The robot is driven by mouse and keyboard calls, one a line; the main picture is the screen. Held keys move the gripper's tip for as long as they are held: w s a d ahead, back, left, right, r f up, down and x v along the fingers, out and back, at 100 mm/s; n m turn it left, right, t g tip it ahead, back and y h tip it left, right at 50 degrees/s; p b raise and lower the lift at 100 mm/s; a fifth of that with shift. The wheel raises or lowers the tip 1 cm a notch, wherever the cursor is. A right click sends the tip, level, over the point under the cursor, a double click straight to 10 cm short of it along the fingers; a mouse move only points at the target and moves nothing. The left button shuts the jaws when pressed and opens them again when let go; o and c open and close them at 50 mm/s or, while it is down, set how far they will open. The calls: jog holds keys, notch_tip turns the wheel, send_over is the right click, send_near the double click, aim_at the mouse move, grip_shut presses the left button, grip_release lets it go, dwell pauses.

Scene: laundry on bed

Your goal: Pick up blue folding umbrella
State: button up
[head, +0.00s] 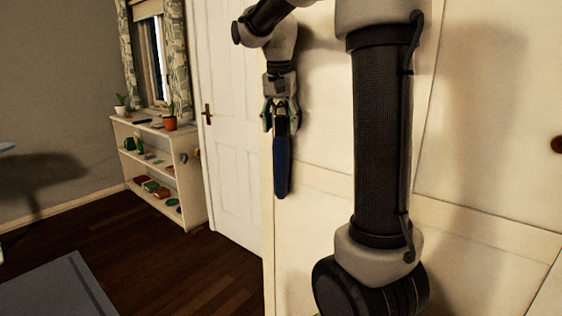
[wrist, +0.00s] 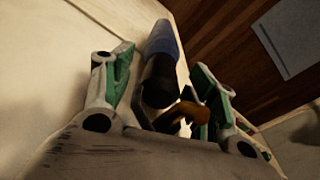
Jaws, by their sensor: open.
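The blue folding umbrella (head: 282,168) hangs upright against the cream panel, its blue body pointing down and its dark handle at the top. My gripper (head: 280,124) points down over the umbrella's upper end. In the wrist view the umbrella's dark handle and blue body (wrist: 163,42) lie between the two green-and-white fingers of my gripper (wrist: 164,68). The fingers are open, with gaps showing on the handle's sides. A brown knob-like piece (wrist: 197,112) sits beside the handle, near the right finger. Whether the umbrella hangs from it is not clear.
The cream panel (head: 315,215) stands close behind my gripper. A white door (head: 232,140) is to its left. A low white shelf (head: 160,180) with small items stands further left. Another brown knob (head: 557,145) is at far right. Dark wooden floor (head: 170,265) is open.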

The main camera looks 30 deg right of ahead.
grip_shut()
jog(key=shift+r, duration=0.15)
